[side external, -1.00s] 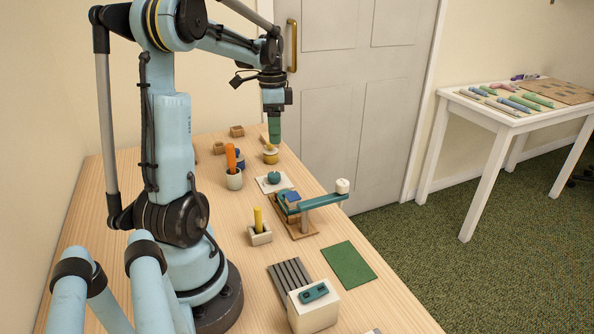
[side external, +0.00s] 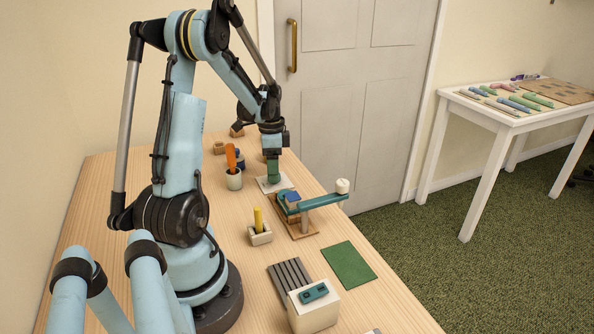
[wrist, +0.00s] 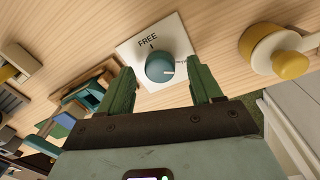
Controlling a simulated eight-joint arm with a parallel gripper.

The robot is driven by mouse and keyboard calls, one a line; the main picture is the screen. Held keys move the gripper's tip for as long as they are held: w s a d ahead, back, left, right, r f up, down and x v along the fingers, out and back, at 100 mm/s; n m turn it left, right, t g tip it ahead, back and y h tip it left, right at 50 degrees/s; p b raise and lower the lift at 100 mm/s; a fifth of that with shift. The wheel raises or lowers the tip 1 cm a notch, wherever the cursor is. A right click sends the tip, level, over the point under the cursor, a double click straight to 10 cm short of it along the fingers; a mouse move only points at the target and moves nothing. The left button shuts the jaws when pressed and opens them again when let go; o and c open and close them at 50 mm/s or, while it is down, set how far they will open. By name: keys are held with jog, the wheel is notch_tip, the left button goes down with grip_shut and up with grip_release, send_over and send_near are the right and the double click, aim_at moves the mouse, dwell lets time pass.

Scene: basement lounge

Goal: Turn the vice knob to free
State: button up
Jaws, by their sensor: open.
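The teal knob (wrist: 159,66) sits on a white square plate (wrist: 130,47) printed with FREE and a tick above the knob. The white mark on the knob points right, toward a second, unreadable label, and not at the FREE tick. My gripper (wrist: 161,72) is open, with one green finger on each side of the knob; I cannot tell whether they touch it. In the side external view my gripper (side external: 273,181) is low over the plate (side external: 262,186), and the knob is hidden behind it.
A wooden base (side external: 303,230) with a teal bar and a blue block (side external: 292,198) stands close by. A cup with an orange handle (side external: 233,180) is to the left.

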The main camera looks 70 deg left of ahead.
jog(key=shift+f, duration=0.45)
jog(key=c, duration=1.1)
jog(key=shift+o, duration=0.2)
